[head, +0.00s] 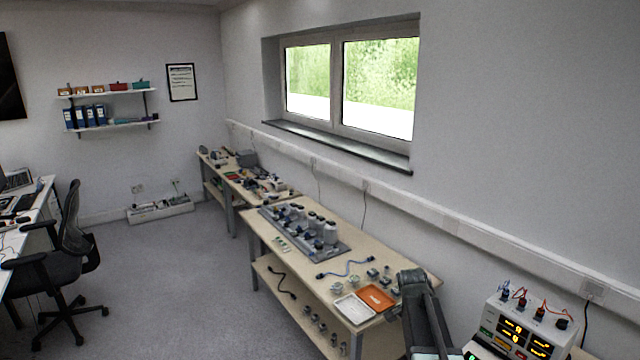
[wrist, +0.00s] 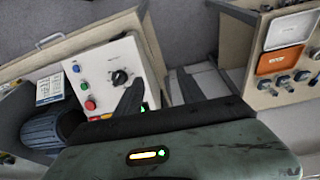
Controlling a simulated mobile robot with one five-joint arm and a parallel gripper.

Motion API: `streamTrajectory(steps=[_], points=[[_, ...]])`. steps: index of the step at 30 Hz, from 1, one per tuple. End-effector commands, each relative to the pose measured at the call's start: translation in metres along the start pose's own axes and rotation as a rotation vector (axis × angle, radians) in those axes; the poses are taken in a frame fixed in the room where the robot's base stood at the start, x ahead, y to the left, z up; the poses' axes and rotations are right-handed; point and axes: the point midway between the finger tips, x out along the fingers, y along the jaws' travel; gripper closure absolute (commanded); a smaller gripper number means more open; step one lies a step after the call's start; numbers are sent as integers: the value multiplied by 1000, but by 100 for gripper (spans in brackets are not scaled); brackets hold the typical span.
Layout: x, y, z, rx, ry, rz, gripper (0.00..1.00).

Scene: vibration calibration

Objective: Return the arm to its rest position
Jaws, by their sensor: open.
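My arm (head: 424,312) shows as a dark link at the lower right of the head view, in front of the right end of the near bench (head: 345,235). Its gripper end is not visible there. In the wrist view my gripper (wrist: 160,82) shows two dark fingers spread apart with nothing between them. The left finger overlaps the edge of a white control box (wrist: 112,62) with coloured buttons and a black knob. The right finger is over grey floor and a pale surface.
An orange tray (head: 376,297) and a white tray (head: 353,309) lie on the near bench; the orange tray also shows in the wrist view (wrist: 281,60). An instrument with lit displays (head: 520,330) stands at lower right. A chair (head: 68,245) is left. Middle floor is clear.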

Motion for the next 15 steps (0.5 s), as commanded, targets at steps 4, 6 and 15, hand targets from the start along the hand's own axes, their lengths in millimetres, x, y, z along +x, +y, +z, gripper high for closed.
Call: streamTrajectory(steps=[4, 6, 15], points=[[28, 9, 130, -366, -86, -55, 54], [27, 24, 174, -561, -132, -85, 54], [10, 50, 207, -1053, -211, -169, 54]])
